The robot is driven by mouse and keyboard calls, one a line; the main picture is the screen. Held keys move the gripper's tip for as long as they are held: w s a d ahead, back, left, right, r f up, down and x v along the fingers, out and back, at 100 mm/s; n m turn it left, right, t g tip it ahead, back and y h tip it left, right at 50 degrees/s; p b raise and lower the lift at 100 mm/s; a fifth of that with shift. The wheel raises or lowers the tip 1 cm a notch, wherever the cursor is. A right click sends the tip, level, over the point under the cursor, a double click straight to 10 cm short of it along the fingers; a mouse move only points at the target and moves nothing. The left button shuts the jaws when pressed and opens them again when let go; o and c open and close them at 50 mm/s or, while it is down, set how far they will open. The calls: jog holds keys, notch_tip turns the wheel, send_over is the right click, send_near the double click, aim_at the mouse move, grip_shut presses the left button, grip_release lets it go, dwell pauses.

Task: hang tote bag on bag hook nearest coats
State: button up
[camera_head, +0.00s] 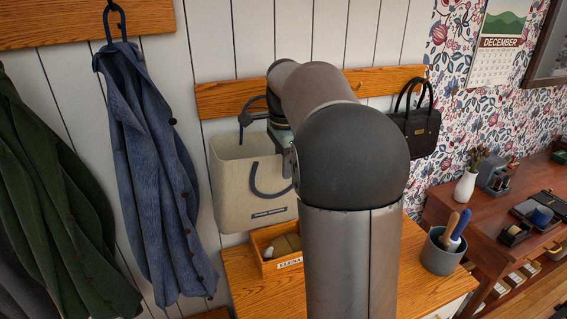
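The tote bag (232,190) is beige with dark blue handles and a small dark label. It hangs upright in front of the white plank wall, below the wooden hook rail (222,100). One handle rises to a small dark part close to the rail; I cannot tell whether that part is a hook or part of my gripper. The other handle droops over the bag's front. My gripper (279,132) is at the bag's upper right, mostly hidden behind my arm. Its fingers and any hold on the handle are not clear. The coats, blue (152,165) and green (55,200), hang at left.
A black handbag (418,130) hangs at the rail's right end. Below the tote is a wooden cabinet top (240,288) with a small labelled wooden box (262,262) and a grey pot of tools (438,255). A desk (480,210) with a white vase stands at right.

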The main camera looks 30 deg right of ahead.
jog(key=shift+f, duration=0.15)
notch_tip(320, 180, up, 18)
jog(key=p, duration=0.1)
jog(key=shift+s+f, duration=0.15)
jog(key=shift+s, duration=0.25)
jog(key=s+a+f+n, duration=0.5)
jog(key=s+f, duration=0.3)
jog(key=f, duration=0.2)
jog(key=s+a+f+n, duration=0.6)
jog(key=s+f+n, duration=0.2)
jog(key=f, duration=0.1)
jog(key=s+a+f+n, duration=0.5)
jog(key=s+f, duration=0.3)
jog(key=f, duration=0.2)
jog(key=shift+s+a+f+n, duration=0.2)
jog(key=shift+f+n, duration=0.15)
jog(key=shift+n, duration=0.35)
